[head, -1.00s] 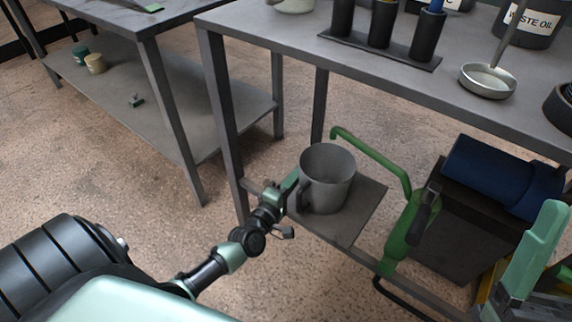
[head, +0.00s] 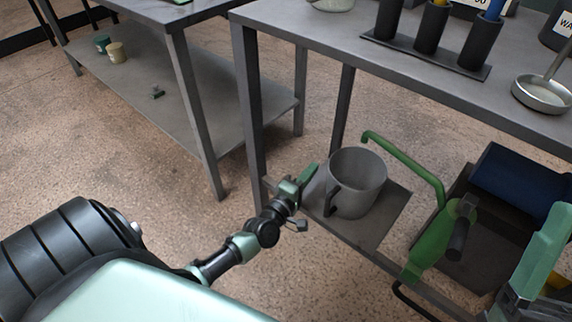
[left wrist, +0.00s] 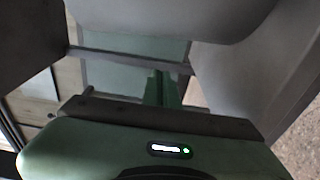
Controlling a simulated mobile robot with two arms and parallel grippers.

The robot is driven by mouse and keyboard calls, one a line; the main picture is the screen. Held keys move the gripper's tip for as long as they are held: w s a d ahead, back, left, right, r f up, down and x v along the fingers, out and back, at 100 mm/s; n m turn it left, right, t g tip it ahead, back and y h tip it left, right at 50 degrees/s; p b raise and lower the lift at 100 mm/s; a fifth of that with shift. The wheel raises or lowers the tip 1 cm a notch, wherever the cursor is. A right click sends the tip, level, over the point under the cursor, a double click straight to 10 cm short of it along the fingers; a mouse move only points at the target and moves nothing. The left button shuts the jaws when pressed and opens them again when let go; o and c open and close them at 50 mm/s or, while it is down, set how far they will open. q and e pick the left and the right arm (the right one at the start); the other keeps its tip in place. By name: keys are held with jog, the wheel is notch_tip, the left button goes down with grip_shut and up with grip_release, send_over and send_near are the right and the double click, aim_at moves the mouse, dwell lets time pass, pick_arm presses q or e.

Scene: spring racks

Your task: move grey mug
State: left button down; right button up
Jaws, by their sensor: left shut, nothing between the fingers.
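The grey mug (head: 358,184) stands upright on a small dark shelf (head: 378,232) low under the workbench. Its dark handle is on the left side, facing my left gripper. My left gripper (head: 309,177) is shut and empty, just left of the mug with a small gap between them. In the left wrist view, the green fingers of my left gripper (left wrist: 163,88) are together; large grey curved surfaces fill the top and right, too close to identify surely. A pale green part at the right edge seems to be my right gripper (head: 549,255); its finger opening is not visible.
A green hooked tool (head: 432,245) stands right of the mug, beside a dark box with a blue item (head: 520,182). The workbench top (head: 335,42) and its leg (head: 252,110) hem in the shelf. Another table (head: 200,105) is at left.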

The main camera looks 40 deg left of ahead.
pick_arm(q)
jog(key=s+d+p, duration=0.1)
jog(key=s+p, duration=0.1)
jog(key=s, duration=0.7)
jog(key=shift+s, duration=0.4)
pick_arm(e)
jog(key=w+f+g+h, duration=0.2)
jog(key=w+f+g, duration=0.3)
jog(key=w+f, duration=0.2)
jog(key=shift+g, duration=0.4)
pick_arm(q)
jog(key=shift+s+f, duration=0.1)
pick_arm(e)
jog(key=shift+s+a+f, duration=0.1)
jog(key=shift+f, duration=0.05)
